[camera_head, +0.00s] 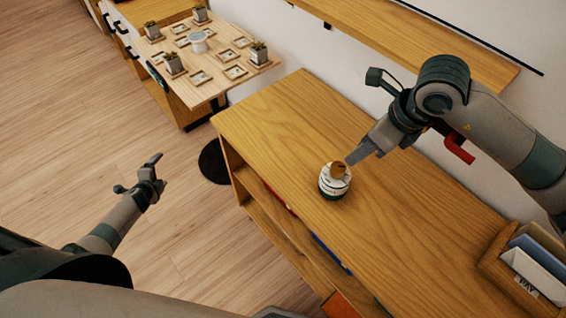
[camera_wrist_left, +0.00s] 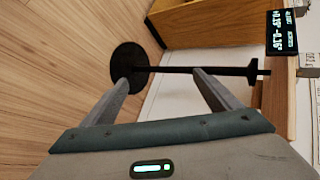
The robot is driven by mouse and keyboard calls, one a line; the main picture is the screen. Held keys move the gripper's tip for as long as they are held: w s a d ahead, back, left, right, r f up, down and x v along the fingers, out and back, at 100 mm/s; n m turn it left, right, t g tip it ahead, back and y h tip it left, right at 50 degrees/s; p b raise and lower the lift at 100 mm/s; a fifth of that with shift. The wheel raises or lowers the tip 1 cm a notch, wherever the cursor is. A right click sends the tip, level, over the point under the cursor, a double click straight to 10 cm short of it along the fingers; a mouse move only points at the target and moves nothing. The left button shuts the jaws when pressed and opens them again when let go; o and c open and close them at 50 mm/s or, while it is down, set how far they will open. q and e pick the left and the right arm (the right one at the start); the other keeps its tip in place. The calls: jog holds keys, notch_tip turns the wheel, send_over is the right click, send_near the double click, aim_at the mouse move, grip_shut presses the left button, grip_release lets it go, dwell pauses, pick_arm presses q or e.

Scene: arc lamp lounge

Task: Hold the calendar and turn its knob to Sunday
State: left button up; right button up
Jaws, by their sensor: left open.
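The calendar (camera_head: 328,187), a small white and dark green round body with a wooden knob (camera_head: 338,170) on top, stands on the wooden cabinet top (camera_head: 300,130). My right gripper (camera_head: 348,161) reaches down from the upper right, its tips at the knob's edge. I cannot tell whether its fingers are apart or gripping the knob. My left gripper (camera_head: 138,172) is open and empty over the floor, left of the cabinet and well away from the calendar. Its two spread fingers also show in the left wrist view (camera_wrist_left: 160,78), where the calendar is not seen.
A light wooden table (camera_head: 193,92) with small potted plants and square frames stands at the back left. A letter holder (camera_head: 496,262) with envelopes sits at the cabinet's right end. A wall shelf (camera_head: 420,38) is above. A black round-based stand (camera_wrist_left: 128,60) is beyond my left fingers.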

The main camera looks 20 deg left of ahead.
pick_arm(q)
jog(key=w+a+r+m+t+h, duration=0.15)
jog(key=w+r+m, duration=0.25)
jog(key=w+r, duration=0.5)
jog(key=w+a+r+m+t, duration=0.3)
jog(key=w+r, duration=0.1)
jog(key=r, duration=0.8)
jog(key=w+d+r+m+h, duration=0.55)
jog(key=d+r+m, duration=0.25)
jog(key=d+r, duration=0.3)
jog(key=s+d+m+g+h, duration=0.2)
jog(key=d+m+h, duration=0.3)
jog(key=d, duration=0.7)
jog(key=s+d+m+g+h, duration=0.2)
jog(key=d+m, duration=0.4)
jog(key=d, duration=0.7)
jog(key=s+d+m+g+h, duration=0.1)
jog(key=s+d+m+g, duration=0.1)
jog(key=s+d, duration=0.4)
jog(key=s+d+f+m+g+h, duration=0.1)
jog(key=s+d+m+g, duration=0.2)
jog(key=s+d+m, duration=0.2)
jog(key=s+d+m+g+h, duration=0.1)
jog(key=s+d+m+g, duration=0.2)
jog(key=s+d, duration=0.4)
jog(key=shift+d+f+m, duration=0.25)
jog(key=shift+d+m, duration=0.4)
jog(key=shift+m, duration=0.05)
